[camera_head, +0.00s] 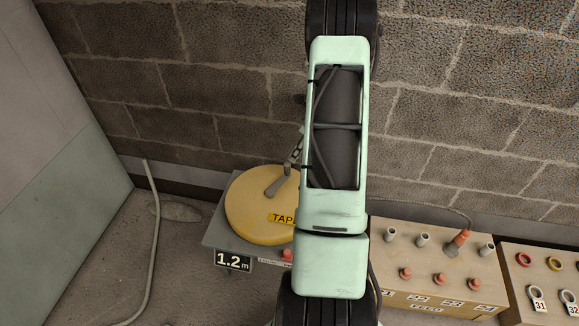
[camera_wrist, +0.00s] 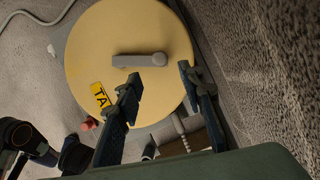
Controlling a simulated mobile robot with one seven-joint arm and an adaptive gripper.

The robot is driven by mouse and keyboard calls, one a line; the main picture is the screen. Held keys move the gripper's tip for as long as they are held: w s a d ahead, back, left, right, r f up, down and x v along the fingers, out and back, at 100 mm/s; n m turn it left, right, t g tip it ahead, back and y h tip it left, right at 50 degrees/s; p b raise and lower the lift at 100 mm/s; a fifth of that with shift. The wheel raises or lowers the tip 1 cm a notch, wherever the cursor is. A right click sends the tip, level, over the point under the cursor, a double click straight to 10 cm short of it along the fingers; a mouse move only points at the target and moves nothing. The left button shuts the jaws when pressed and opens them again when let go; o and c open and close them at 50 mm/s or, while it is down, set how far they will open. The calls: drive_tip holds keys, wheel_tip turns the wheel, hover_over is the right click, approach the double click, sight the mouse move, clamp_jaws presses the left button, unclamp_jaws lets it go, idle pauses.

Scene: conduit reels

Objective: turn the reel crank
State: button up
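A round yellow reel (camera_head: 250,205) with a yellow "TAP…" label lies flat on a grey stand, left of my arm in the head view. Its grey crank (camera_head: 277,184) is on top, with an upright knob at the right end. In the wrist view the reel (camera_wrist: 95,45) fills the upper middle and the crank (camera_wrist: 135,61) lies across it. My gripper (camera_wrist: 159,73) is open, its two dark fingers apart and empty. The crank's knob end shows just beyond the gap between the fingertips. My arm hides the reel's right side and most of the gripper in the head view.
A "1.2 m" sign (camera_head: 233,260) and a red button (camera_head: 287,254) are at the stand's front. A tan box (camera_head: 430,262) with pegs and an orange plug (camera_head: 458,243) stands right, beside another with rings. A block wall is close behind. A pale conduit (camera_head: 154,230) rises left.

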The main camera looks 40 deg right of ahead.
sight(288, 164)
drive_tip(key=b+x, duration=0.2)
drive_tip(key=x, duration=0.8)
drive_tip(key=shift+b, duration=0.35)
drive_tip(key=shift+c, duration=0.7)
clamp_jaws()
